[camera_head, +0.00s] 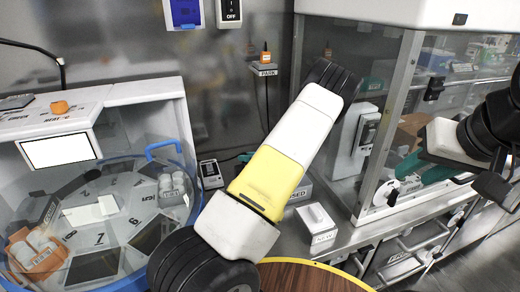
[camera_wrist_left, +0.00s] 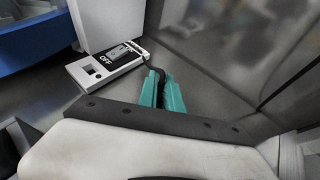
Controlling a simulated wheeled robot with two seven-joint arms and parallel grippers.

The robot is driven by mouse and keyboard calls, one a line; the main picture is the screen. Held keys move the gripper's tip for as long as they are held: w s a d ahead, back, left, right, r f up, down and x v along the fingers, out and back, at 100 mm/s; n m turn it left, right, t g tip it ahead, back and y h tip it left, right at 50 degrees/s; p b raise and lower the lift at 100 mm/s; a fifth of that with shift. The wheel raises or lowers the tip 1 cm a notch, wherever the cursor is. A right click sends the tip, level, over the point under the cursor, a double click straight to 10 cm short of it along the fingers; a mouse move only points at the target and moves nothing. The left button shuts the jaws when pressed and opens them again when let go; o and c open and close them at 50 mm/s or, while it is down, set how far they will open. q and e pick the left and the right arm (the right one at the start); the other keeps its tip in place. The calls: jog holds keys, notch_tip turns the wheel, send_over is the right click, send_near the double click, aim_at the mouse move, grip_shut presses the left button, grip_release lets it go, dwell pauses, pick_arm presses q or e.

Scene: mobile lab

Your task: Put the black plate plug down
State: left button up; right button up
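In the left wrist view the teal fingers of my left gripper (camera_wrist_left: 161,93) are close together around a dark piece at the end of a black cable (camera_wrist_left: 157,72). This looks like the black plate plug, but its shape is mostly hidden between the fingers. The plug is beside a small white box marked OFF (camera_wrist_left: 105,64), which has a square socket. I cannot tell whether it touches the surface. In the head view my own arm hides most of the left gripper. My right gripper (camera_head: 420,168) is at the right, by the glass cabinet, with its teal fingers apart and apparently empty.
A round machine with numbered positions (camera_head: 100,225) stands at the left. An orange plug (camera_head: 265,57) with a black cable sits on a wall holder. A white box (camera_head: 318,225) is on the bench right of my left arm. A glass-fronted cabinet (camera_head: 385,130) bounds the right side.

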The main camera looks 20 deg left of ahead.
pick_arm(q)
jog(key=o, duration=0.4)
jog(key=shift+c, duration=0.2)
jog(key=shift+r, duration=0.1)
jog(key=shift+r, duration=0.3)
jog(key=v, duration=1.2)
jog(key=s+d+r+n+t+h, duration=0.1)
jog(key=s+d+r+n+h, duration=0.2)
jog(key=s+r+n+h, duration=0.4)
jog(key=s+d+r+n+h, duration=0.4)
jog(key=s+r+n+h, duration=0.3)
jog(key=s+r+n, duration=0.7)
jog(key=shift+s+d+r+t+h, duration=0.35)
jog(key=shift+s+r, duration=1.05)
jog(key=shift+s, duration=3.2)
